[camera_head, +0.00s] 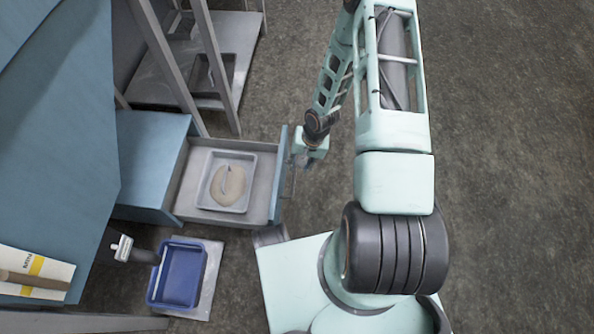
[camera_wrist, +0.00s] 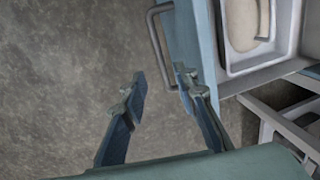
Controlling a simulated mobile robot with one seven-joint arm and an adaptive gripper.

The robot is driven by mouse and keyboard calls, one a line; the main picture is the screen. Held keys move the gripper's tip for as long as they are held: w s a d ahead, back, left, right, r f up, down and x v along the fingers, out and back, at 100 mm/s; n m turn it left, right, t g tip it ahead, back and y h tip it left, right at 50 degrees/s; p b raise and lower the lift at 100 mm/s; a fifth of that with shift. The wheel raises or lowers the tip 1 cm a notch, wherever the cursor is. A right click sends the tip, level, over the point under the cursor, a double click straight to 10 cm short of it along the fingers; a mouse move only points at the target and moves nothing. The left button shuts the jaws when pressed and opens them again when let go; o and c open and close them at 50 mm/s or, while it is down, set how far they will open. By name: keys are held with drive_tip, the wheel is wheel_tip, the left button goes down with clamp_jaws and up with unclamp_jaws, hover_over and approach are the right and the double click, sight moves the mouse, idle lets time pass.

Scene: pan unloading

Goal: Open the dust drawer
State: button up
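The dust drawer (camera_head: 263,190) is pulled out from the blue cabinet (camera_head: 150,150) in the head view. A pale tray (camera_head: 209,196) holding a tan heap (camera_head: 230,183) sits inside it. In the wrist view, the drawer's blue front (camera_wrist: 188,38) carries a grey bar handle (camera_wrist: 157,40). My gripper (camera_wrist: 160,78) is open, with its two fingers apart. The handle's lower end lies near the gap between the fingertips, closer to the right finger; I cannot tell whether they touch. In the head view my gripper (camera_head: 299,162) is small, just right of the drawer front.
A blue bin (camera_head: 180,275) stands on a grey plate below the drawer. A grey metal frame (camera_head: 210,60) with shelves stands above the cabinet. A rod lies on a white and yellow packet (camera_head: 38,270) at the lower left. The floor on the right is clear.

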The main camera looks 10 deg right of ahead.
drive_tip(key=shift+s+d+r, duration=0.1)
drive_tip(key=shift+d+r, duration=0.1)
drive_tip(key=shift+r, duration=0.9)
drive_tip(key=shift+s+d+r, duration=0.1)
drive_tip(key=shift+d+r, duration=0.1)
drive_tip(key=shift+r, duration=0.9)
